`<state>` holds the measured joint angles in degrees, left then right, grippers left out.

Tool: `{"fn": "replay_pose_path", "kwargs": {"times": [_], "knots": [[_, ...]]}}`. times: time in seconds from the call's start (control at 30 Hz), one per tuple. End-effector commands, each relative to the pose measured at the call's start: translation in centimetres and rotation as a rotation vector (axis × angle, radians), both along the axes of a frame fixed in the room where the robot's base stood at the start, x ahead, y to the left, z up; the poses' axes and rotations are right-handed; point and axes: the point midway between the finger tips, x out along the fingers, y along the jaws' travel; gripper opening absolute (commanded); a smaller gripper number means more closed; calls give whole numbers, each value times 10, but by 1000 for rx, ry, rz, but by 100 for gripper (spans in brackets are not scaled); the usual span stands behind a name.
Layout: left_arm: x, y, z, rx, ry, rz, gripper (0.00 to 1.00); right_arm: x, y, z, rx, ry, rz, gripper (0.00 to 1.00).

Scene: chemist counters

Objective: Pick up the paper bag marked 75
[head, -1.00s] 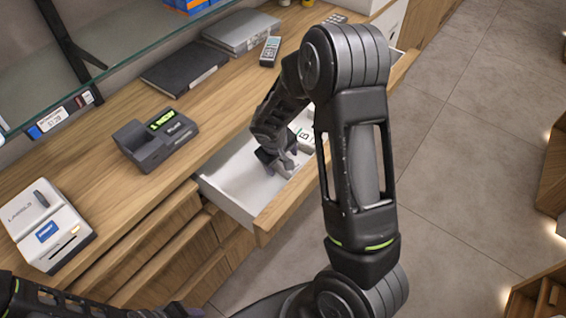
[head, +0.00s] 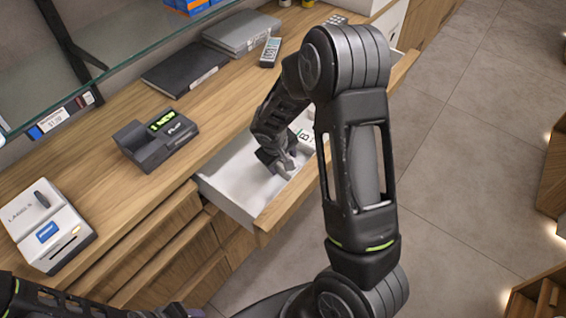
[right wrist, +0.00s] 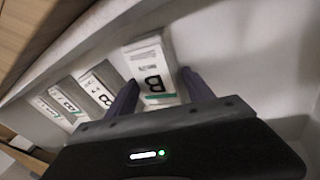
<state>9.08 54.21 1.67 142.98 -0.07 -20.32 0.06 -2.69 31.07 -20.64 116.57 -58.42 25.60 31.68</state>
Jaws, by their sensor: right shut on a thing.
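My right gripper (head: 278,168) is inside the open drawer (head: 238,213). In the right wrist view its two dark fingers (right wrist: 163,95) stand on either side of a white packet (right wrist: 148,58) with a large black B-like mark and a green band, and are shut on it. I cannot read a 75 on any packet. Similar white packets (right wrist: 97,92) lie in a row to its left. In the head view the arm hides part of the packets (head: 306,137). My left arm enters at the bottom left; its gripper end is cut off at the lower edge.
On the counter (head: 120,215) are a dark device with a green display (head: 157,138), a white label printer (head: 47,226), a black folder (head: 185,68) and a remote-like handset (head: 270,51). A glass shelf (head: 120,52) overhangs the back left.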

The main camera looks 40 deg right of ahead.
Motion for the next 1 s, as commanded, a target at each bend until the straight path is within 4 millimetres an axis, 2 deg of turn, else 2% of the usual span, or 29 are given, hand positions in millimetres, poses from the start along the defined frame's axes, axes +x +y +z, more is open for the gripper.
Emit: {"fn": "replay_pose_path", "kwargs": {"times": [0.13,0.2,0.33,0.47,0.57,0.9,1.0], "knots": [[0,0,0,0,0,0,38,0,1,1,1,-1,-1,14],[0,0,0,0,0,0,38,0,1,3,1,-1,-1,0],[0,0,1,0,0,0,38,1,1,12,2,-4,-1,0],[0,0,2,0,0,0,38,1,0,29,2,-5,-1,0],[0,0,3,0,0,0,38,2,0,50,0,-8,-2,0],[0,0,3,0,0,0,38,1,0,139,0,-8,-1,0],[0,0,2,0,0,0,38,1,0,158,0,-5,-1,0]]}}
